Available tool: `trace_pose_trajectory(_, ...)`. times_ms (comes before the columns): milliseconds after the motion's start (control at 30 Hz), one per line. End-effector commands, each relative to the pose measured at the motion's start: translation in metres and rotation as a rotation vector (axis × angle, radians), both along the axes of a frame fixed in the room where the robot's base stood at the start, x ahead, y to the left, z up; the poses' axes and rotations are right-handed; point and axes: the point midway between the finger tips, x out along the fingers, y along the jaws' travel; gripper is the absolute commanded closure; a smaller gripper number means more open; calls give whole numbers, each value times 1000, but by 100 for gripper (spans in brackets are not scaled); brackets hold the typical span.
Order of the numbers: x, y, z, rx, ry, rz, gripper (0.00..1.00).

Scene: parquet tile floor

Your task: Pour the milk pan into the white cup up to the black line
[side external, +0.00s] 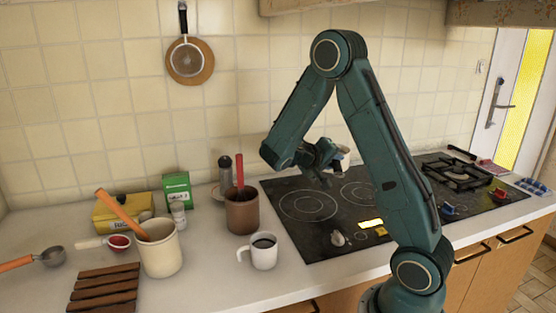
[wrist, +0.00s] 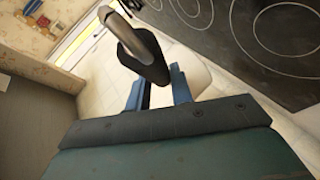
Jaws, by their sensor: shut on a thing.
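The white cup (side external: 264,256) stands upright on the counter left of the cooktop, its handle to the left. Dark liquid or a dark interior shows in its mouth; I cannot make out a black line. My gripper (side external: 328,163) is above the cooktop, to the right of and higher than the cup. In the wrist view, my gripper (wrist: 158,94) is shut around a dark-ended metal handle (wrist: 148,65), apparently the milk pan's. A pale rounded part beside the fingers may be the pan's body. In the side view the pan is mostly hidden behind my gripper, and its contents cannot be seen.
A brown pot (side external: 242,215) stands just behind the cup. A cream crock (side external: 162,257) with a wooden utensil is to its left, near a dark slatted rack (side external: 104,290). The black cooktop (side external: 300,228) is mostly clear under my arm.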

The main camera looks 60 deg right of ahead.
Motion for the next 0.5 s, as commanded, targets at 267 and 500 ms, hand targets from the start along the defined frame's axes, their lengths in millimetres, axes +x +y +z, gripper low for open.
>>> trace_pose_trajectory(267, 0, -1, -40, -5, 1, -2, 100)
trace_pose_trajectory(500, -1, -1, -64, -6, 0, -1, 100)
